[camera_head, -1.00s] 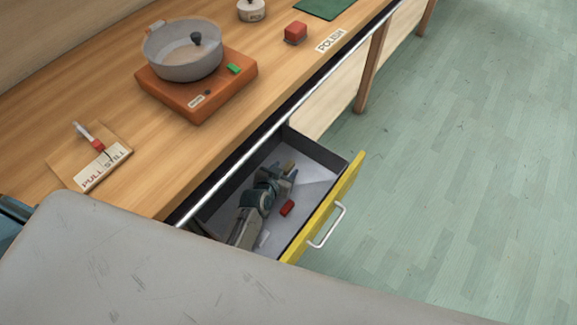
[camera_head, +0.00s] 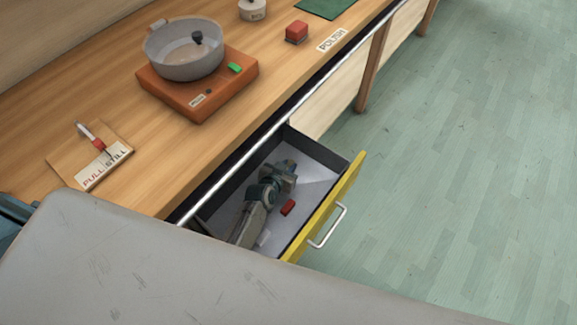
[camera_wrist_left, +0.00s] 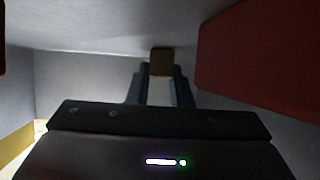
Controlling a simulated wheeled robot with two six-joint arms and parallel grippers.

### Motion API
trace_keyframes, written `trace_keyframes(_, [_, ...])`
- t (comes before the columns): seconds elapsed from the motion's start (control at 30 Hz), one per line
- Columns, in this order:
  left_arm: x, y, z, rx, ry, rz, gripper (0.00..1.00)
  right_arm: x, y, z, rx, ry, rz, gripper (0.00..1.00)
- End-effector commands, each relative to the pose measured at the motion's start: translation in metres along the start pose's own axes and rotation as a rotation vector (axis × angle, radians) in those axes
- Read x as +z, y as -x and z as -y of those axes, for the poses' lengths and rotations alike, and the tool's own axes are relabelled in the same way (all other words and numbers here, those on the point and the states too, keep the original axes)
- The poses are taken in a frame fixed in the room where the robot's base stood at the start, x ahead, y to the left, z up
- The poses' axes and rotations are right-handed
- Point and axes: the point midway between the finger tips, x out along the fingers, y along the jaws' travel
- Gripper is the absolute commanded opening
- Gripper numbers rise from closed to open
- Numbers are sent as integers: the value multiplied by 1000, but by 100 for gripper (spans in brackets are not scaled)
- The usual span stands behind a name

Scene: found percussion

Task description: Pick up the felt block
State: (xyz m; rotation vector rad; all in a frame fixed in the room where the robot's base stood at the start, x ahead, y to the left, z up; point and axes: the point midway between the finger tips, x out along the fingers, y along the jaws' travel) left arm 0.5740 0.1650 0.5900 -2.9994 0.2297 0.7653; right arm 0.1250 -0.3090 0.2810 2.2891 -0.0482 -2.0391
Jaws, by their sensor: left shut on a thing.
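My left gripper (camera_head: 285,168) is down inside the open drawer. In the head view the block is mostly hidden by the gripper. Whether it touches the drawer floor I cannot tell. My right gripper is not in view.
The drawer has a yellow front (camera_head: 325,208) with a metal handle (camera_head: 328,226). A red block (camera_head: 288,207) lies in the drawer close to the gripper. On the counter stand a grey pot (camera_head: 184,50) on an orange base (camera_head: 197,93) and another red block (camera_head: 296,31).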

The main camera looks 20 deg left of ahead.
Motion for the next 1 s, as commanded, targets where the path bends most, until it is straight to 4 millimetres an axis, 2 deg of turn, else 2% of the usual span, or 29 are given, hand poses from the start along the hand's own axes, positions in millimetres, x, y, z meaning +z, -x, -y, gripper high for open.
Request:
trace_keyframes(0.17, [-7, 4, 0, 1, 1, -1, 0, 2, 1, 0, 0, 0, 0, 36])
trace_keyframes(0.27, [-18, 9, 0, 1, -1, -3, 0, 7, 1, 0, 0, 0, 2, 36])
trace_keyframes(0.47, [-61, 33, 0, -1, 1, -5, 0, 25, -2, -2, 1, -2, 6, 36])
trace_keyframes(0.7, [-109, 59, 0, -1, 1, -3, 0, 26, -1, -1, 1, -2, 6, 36])
trace_keyframes(0.87, [-86, 87, 0, -1, 1, 3, 0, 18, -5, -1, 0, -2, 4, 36])
trace_keyframes(1.0, [-69, 117, 0, -1, 1, 4, 0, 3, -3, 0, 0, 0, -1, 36])
